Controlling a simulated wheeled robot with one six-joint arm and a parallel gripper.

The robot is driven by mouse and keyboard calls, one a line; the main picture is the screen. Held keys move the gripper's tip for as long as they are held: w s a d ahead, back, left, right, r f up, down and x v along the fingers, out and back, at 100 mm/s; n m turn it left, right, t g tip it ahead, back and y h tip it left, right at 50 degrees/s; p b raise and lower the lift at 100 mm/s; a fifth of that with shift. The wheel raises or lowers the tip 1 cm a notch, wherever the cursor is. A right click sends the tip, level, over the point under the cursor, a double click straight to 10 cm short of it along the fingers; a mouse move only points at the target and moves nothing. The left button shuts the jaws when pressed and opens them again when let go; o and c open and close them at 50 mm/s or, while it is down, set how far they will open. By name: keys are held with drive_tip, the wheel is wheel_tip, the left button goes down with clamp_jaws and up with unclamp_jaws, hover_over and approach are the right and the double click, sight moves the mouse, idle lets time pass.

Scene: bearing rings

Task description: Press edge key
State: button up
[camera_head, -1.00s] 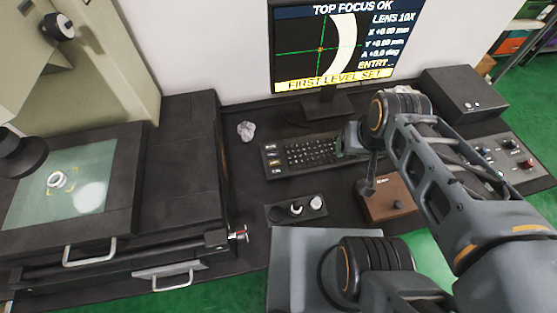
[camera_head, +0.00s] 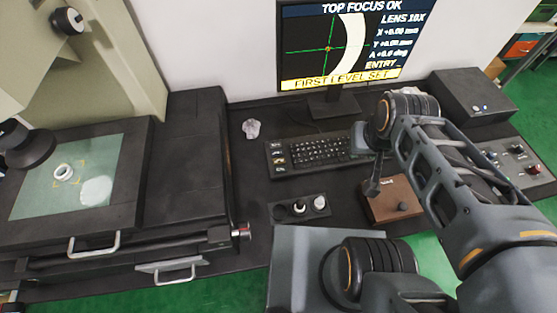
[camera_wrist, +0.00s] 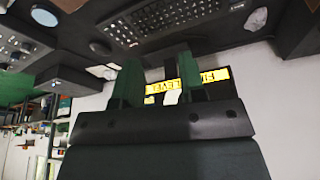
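The black keyboard (camera_head: 320,152) lies on the dark bench below the monitor. A column of larger labelled keys (camera_head: 279,158) runs along its left end; their labels are too small to read. The monitor (camera_head: 340,45) reads "TOP FOCUS OK" and "FIRST LEVEL SET" beside a white arc and a green cross. My gripper (camera_wrist: 160,75) shows two green fingers apart with nothing held between them; the monitor is behind them. In the head view my arm mostly hides the gripper near the keyboard's right end. The keyboard also shows at the top of the wrist view (camera_wrist: 172,14).
A white ring (camera_head: 64,173) lies on the glass stage (camera_head: 40,195) at left. A brown box (camera_head: 385,212), a control panel (camera_head: 520,160) and a black box (camera_head: 470,97) stand at right. Crumpled cloth (camera_head: 251,129) lies left of the keyboard.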

clamp_jaws()
idle(1.1)
